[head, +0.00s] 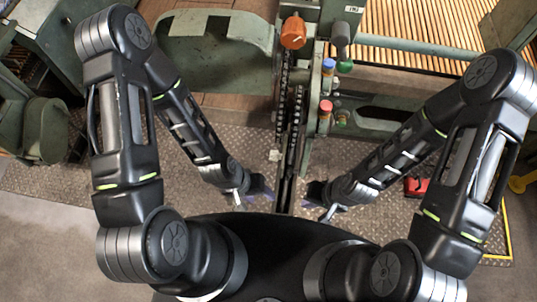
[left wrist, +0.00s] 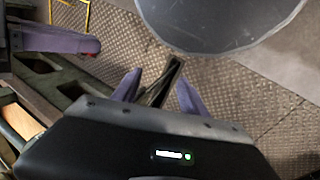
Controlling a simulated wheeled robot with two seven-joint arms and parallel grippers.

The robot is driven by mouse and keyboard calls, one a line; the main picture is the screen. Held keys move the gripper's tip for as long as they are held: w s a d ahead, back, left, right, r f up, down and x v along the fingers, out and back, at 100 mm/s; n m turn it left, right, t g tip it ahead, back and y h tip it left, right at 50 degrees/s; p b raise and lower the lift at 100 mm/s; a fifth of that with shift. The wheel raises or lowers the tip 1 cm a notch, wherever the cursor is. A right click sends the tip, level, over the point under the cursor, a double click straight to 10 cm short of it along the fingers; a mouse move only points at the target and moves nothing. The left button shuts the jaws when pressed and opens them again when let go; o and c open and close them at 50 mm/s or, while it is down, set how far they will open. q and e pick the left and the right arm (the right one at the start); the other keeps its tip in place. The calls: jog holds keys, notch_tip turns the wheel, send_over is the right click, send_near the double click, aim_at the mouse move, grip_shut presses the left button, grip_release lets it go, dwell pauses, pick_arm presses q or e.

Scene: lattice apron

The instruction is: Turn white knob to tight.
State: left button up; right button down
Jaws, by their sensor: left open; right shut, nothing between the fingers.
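I cannot make out a clearly white knob in either view. An orange knob (head: 293,32) with a light pointer mark stands at the top middle of the green machine in the head view. A dark grey knob (head: 340,34) is just right of it. My left gripper (head: 262,188) is low in the middle, left of the dark rail and well below the knobs. Its two purple fingers are apart and empty in the left wrist view (left wrist: 158,92). My right gripper (head: 314,194) is right of the rail, shut and empty, apart from the knobs.
Blue (head: 330,65) and red (head: 326,106) buttons sit on the machine's side, with green ones beside them. A dark chain rail (head: 288,130) runs down between my arms. A red object (head: 416,186) lies on the floor plate at right. A slatted wooden bed (head: 420,30) is behind.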

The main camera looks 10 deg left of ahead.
pick_arm(q)
jog(key=shift+o, duration=0.6)
notch_tip(320, 180, down, 18)
jog(key=b, duration=1.7)
jog(key=shift+a+f, duration=0.2)
jog(key=shift+f, duration=0.05)
jog(key=n+h+b, duration=0.6)
jog(key=n+h, duration=0.8)
jog(key=n, duration=0.5)
send_near(276, 156)
jog(key=w+f, duration=0.1)
jog(key=f, duration=0.1)
jog(key=shift+a+m+g, duration=0.3)
jog(key=d, duration=0.8)
